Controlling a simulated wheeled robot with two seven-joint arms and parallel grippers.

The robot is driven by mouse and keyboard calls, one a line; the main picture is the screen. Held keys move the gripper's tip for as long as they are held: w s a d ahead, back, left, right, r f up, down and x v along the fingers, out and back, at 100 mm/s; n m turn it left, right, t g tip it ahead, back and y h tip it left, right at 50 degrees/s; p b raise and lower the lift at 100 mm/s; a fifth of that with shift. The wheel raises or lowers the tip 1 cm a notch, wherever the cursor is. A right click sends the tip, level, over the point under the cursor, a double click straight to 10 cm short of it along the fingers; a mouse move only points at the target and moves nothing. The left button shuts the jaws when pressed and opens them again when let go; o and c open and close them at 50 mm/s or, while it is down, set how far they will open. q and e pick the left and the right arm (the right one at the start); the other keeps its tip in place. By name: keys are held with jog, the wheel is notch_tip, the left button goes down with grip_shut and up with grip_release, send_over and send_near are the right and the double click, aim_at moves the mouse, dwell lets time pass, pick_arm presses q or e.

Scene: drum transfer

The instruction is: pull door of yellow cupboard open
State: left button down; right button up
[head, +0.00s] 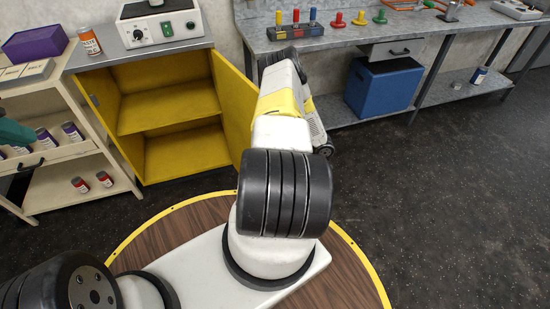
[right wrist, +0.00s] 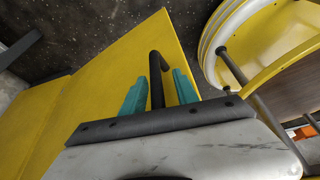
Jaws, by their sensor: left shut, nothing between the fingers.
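The yellow cupboard (head: 185,148) stands at the left in the head view, its two shelf spaces bare. Its door (head: 232,110) is swung wide open to the right. In the right wrist view the door (right wrist: 110,65) fills the upper left, and its dark bar handle (right wrist: 157,78) stands between my right gripper's teal fingers (right wrist: 159,92). Narrow gaps show between fingers and handle, so the gripper looks open around it. The head view hides the right fingers behind my arm. My left gripper (head: 14,132) is shut and empty at the left edge, in front of the cart.
A cream cart (head: 85,202) with several small cans stands left of the cupboard. A control box (head: 160,25) and orange can (head: 89,41) are on the cupboard top. A workbench (head: 350,37) with a blue bin (head: 382,88) below is right. Dark floor (head: 440,190) at right is clear.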

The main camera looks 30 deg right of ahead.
jog(key=w+v, duration=0.1)
jog(key=v, duration=0.6)
jog(key=shift+s+r, duration=0.35)
jog(key=shift+s, duration=0.2)
jog(key=shift+d, duration=0.25)
